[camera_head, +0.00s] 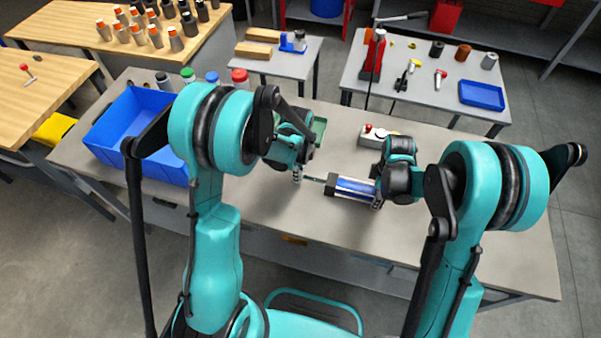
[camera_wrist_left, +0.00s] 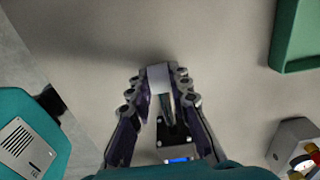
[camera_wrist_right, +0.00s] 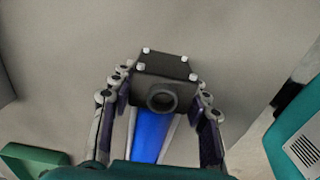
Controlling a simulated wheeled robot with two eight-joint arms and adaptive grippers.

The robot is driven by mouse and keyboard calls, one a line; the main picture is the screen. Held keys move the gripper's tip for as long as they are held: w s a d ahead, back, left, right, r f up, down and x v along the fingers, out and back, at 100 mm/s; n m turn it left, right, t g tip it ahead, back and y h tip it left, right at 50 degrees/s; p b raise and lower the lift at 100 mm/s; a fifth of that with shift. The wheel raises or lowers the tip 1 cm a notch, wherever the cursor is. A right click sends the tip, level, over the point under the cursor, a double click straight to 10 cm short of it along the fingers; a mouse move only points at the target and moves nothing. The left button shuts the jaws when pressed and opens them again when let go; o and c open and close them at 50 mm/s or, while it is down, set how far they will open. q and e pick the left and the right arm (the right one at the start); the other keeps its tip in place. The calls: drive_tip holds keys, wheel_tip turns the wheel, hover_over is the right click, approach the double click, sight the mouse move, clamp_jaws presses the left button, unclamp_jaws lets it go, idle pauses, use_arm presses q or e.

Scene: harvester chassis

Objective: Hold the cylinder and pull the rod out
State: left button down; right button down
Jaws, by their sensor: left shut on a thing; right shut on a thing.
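The cylinder (camera_head: 353,188) has a blue barrel and dark end caps and lies over the grey workbench, slightly tilted in the picture. My right gripper (camera_head: 379,192) is shut on its barrel near the right end. In the right wrist view the blue barrel (camera_wrist_right: 150,135) runs between the fingers (camera_wrist_right: 160,100), with a black end cap (camera_wrist_right: 163,80) beyond them. The thin rod (camera_head: 314,180) reaches left from the cylinder to my left gripper (camera_head: 297,175). In the left wrist view the fingers (camera_wrist_left: 160,85) are shut on the rod's light metal end (camera_wrist_left: 159,80). The cylinder's dark cap (camera_wrist_left: 174,135) shows below it.
A blue bin (camera_head: 137,125) stands on the bench at the left. A green tray (camera_head: 319,128) lies behind my left gripper. A control box with a red button (camera_head: 371,131) stands behind the cylinder. The bench front is clear.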

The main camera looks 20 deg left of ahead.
use_arm(q)
drive_tip(key=shift+a, duration=0.15)
drive_tip(key=c, duration=1.3)
unclamp_jaws()
wheel_tip(320, 180, up, 12)
use_arm(e)
drive_tip(key=c, duration=0.7)
unclamp_jaws()
